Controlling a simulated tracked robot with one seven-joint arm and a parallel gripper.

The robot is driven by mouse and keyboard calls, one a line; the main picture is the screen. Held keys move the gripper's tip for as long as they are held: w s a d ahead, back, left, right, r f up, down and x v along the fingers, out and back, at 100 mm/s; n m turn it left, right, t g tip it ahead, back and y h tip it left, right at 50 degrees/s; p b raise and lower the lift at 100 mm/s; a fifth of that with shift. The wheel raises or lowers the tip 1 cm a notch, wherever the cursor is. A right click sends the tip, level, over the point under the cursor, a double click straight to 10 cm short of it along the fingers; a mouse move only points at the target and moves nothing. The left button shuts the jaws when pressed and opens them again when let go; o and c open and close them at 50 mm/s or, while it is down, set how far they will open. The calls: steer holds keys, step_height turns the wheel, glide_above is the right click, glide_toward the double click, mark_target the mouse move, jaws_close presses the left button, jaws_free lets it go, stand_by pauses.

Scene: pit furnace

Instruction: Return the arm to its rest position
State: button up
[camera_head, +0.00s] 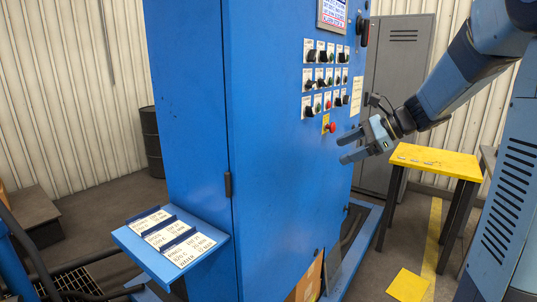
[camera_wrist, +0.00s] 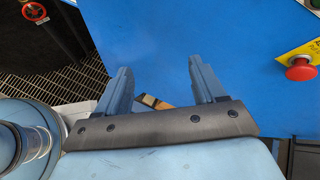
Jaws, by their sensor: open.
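My gripper (camera_head: 345,147) is at the end of my arm, which reaches in from the upper right in the head view. Its two fingers are apart and empty, pointing left in front of the blue cabinet (camera_head: 270,190) with the control panel. In the wrist view the fingers of my gripper (camera_wrist: 160,80) stand apart with nothing between them, and the blue cabinet face (camera_wrist: 190,35) lies beyond them. A red emergency button (camera_head: 332,127) is just left of and above the gripper; it also shows at the right of the wrist view (camera_wrist: 299,68). I cannot tell whether the fingertips touch the cabinet.
A small shelf with label cards (camera_head: 125,238) sticks out from the cabinet's left side. A yellow-topped table (camera_head: 440,160) and a grey locker (camera_head: 400,60) stand behind my arm. A dark drum (camera_head: 152,140) is at the left. Open floor (camera_head: 90,215) lies left of the cabinet.

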steer(key=s+d+f+n+t+h, duration=0.1)
steer(key=s+d+f+n+h, duration=0.1)
steer(key=s+n+h, duration=0.8)
steer(key=s+n, duration=0.7)
steer(key=s, duration=0.8)
steer(key=shift+s+f+t, duration=0.15)
steer(key=shift+t, duration=0.15)
stand_by(2.1)
